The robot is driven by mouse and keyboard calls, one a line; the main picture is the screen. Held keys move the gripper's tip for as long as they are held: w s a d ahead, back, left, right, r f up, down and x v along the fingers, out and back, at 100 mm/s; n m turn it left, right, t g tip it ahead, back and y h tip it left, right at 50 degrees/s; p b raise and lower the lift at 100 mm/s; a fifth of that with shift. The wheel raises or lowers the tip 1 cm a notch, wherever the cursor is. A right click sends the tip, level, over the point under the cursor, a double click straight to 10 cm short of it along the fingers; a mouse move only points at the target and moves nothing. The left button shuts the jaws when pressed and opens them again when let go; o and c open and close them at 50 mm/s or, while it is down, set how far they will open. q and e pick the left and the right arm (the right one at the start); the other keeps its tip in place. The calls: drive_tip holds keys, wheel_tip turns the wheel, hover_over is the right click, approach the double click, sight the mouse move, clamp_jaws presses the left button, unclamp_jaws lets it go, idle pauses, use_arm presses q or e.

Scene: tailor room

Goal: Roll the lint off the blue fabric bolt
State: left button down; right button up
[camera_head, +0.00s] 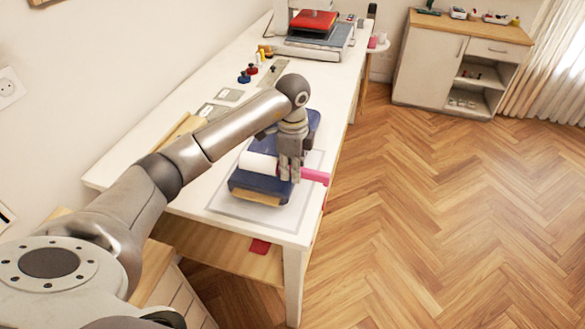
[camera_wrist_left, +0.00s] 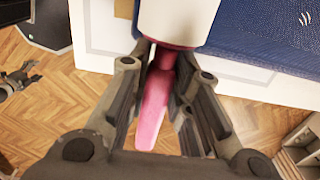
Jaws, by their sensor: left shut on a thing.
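The blue fabric bolt (camera_head: 265,185) lies on the white table, its near end showing a tan core; my arm and gripper hide part of it. It also fills the top right of the left wrist view (camera_wrist_left: 262,28). The lint roller has a white roll (camera_head: 258,163) and a pink handle (camera_head: 316,176). In the left wrist view its white roll (camera_wrist_left: 180,15) is at the top, against or just over the bolt; contact is unclear. My left gripper (camera_head: 290,178) is shut on the pink handle (camera_wrist_left: 153,110). Small light marks (camera_wrist_left: 305,19) show on the blue fabric. My right gripper is not seen.
The bolt rests on a pale bordered mat (camera_head: 235,208) on the long white table (camera_head: 120,172). Thread spools (camera_head: 243,77) and a red-topped machine (camera_head: 313,22) stand farther back. A white cabinet (camera_head: 425,65) stands beyond. The wooden floor (camera_head: 440,200) at right is open.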

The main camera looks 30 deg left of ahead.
use_arm(q)
drive_tip(key=shift+f+b, duration=0.85)
drive_tip(key=shift+f, duration=0.6)
drive_tip(key=shift+w+a+b, duration=0.2)
drive_tip(key=shift+w+b, duration=0.05)
drive_tip(key=shift+w, duration=0.5)
drive_tip(key=shift+w+a+b, duration=0.15)
drive_tip(key=shift+w+b, duration=0.1)
drive_tip(key=shift+w, duration=0.5)
drive_tip(key=shift+w+a+f+b, duration=0.15)
drive_tip(key=shift+w+b, duration=0.2)
drive_tip(key=shift+w, duration=0.35)
drive_tip(key=shift+w+a+r+b, duration=0.15)
drive_tip(key=shift+w+b, duration=0.15)
drive_tip(key=shift+w, duration=0.4)
drive_tip(key=shift+f, duration=0.1)
drive_tip(key=shift+w+a+b, duration=0.25)
drive_tip(key=shift+w+b, duration=0.3)
drive_tip(key=shift+w, duration=0.45)
drive_tip(key=shift+w+a, duration=0.1)
drive_tip(key=shift+w, duration=0.35)
